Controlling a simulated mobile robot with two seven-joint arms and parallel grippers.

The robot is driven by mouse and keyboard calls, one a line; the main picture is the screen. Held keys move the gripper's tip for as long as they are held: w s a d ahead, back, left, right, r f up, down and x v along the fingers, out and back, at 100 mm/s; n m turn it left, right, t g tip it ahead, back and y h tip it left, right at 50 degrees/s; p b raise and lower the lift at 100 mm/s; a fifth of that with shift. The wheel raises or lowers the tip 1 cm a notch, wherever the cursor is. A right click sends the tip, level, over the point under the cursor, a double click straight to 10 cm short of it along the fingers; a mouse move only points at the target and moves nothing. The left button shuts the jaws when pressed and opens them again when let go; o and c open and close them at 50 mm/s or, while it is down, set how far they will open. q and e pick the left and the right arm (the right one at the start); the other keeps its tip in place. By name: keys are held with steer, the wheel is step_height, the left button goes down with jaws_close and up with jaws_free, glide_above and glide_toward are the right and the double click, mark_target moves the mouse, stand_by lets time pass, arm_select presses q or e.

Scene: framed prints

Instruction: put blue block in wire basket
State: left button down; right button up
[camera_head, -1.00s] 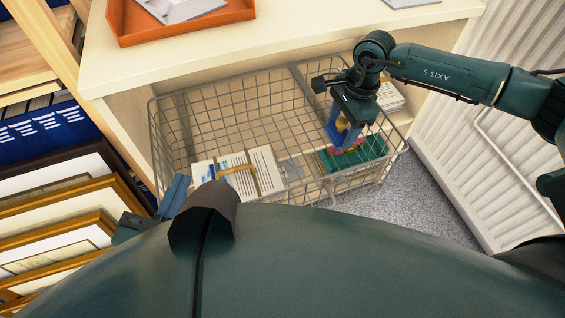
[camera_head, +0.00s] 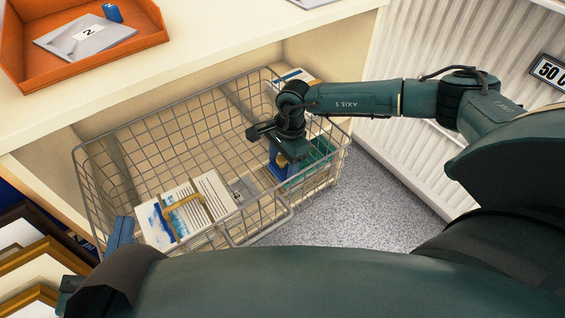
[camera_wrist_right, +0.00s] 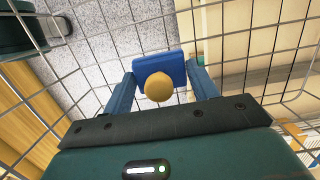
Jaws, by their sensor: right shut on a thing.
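The wire basket (camera_head: 100,205) stands in front of the cream shelf unit. My right gripper (camera_head: 281,168) is inside the basket's right end, pointing down. In the right wrist view my right gripper (camera_wrist_right: 162,85) is shut on the blue block (camera_wrist_right: 162,65), which has a round yellow knob (camera_wrist_right: 158,90). The block also shows small in the head view, mostly hidden by the fingers. Basket wires surround it in the wrist view; whether it touches the bottom I cannot tell. My left gripper (camera_head: 119,237) is at the basket's front left corner; its jaw opening is unclear.
Books or papers (camera_head: 185,212) with a yellow band lie in the basket's left front. A green item (camera_head: 318,155) lies at its right end. An orange tray (camera_head: 150,42) on the shelf top holds a grey card and a small blue object (camera_head: 112,12). A white radiator (camera_head: 400,140) stands at right.

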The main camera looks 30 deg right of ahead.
arm_select(q)
steer(key=shift+f, duration=0.1)
arm_select(e)
steer(key=shift+f, duration=0.1)
steer(key=o, duration=0.5)
steer(key=shift+f, duration=0.1)
arm_select(q)
steer(key=shift+r, duration=0.2)
arm_select(e)
steer(key=o, duration=0.5)
steer(key=shift+r, duration=0.4)
arm_select(q)
steer(key=a+g+y+p, duration=0.1)
steer(key=p, duration=0.2)
steer(key=shift+f, duration=0.2)
arm_select(e)
step_height(320, 180, up, 12)
steer(key=d, duration=0.1)
steer(key=shift+d+f, duration=0.2)
steer(key=shift+d, duration=0.2)
arm_select(q)
steer(key=shift+r, duration=0.1)
arm_select(e)
steer(key=shift+w, duration=0.1)
